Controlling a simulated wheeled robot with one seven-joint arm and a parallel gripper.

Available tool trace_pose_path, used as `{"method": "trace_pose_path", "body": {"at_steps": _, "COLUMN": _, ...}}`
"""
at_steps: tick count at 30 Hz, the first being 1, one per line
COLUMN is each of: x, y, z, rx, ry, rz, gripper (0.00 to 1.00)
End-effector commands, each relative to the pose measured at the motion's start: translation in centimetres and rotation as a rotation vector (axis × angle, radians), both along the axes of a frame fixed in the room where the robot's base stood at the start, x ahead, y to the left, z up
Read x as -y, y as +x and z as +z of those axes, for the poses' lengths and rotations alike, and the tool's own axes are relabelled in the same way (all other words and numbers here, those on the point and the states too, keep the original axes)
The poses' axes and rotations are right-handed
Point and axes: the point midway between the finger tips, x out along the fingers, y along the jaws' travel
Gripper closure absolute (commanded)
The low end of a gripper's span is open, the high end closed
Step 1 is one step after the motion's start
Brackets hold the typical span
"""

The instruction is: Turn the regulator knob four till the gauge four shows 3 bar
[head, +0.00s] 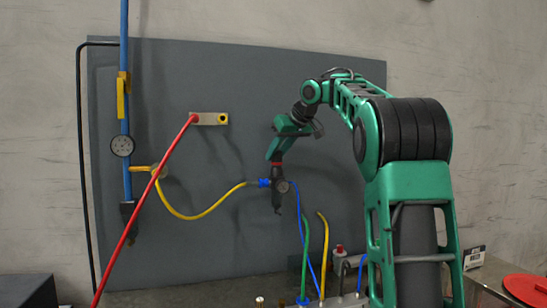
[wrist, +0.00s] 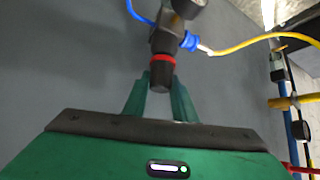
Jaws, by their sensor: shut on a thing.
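A black regulator (head: 277,196) with a small round gauge (head: 283,187) sits on the grey panel, between a yellow and a blue hose. Its black knob (wrist: 160,78) points toward me below a red ring in the wrist view. My gripper (head: 277,158) reaches it from above in the head view, with its green fingers (wrist: 159,88) shut on the knob from both sides. The gauge face is too small to read in the head view and is cut off at the top of the wrist view. No number four is legible.
A blue pipe (head: 125,60) with a yellow valve handle (head: 121,98) and a larger gauge (head: 122,146) runs down the left. A red hose (head: 150,200) slants across to a plate (head: 210,118). Green, yellow and blue hoses rise below the regulator.

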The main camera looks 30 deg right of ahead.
Motion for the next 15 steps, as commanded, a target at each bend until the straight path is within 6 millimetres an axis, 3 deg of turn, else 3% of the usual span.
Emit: {"method": "trace_pose_path", "body": {"at_steps": 15, "x": 0.04, "y": 0.02, "z": 0.03, "rx": 0.0, "ry": -0.001, "rz": 0.11, "gripper": 0.98}}
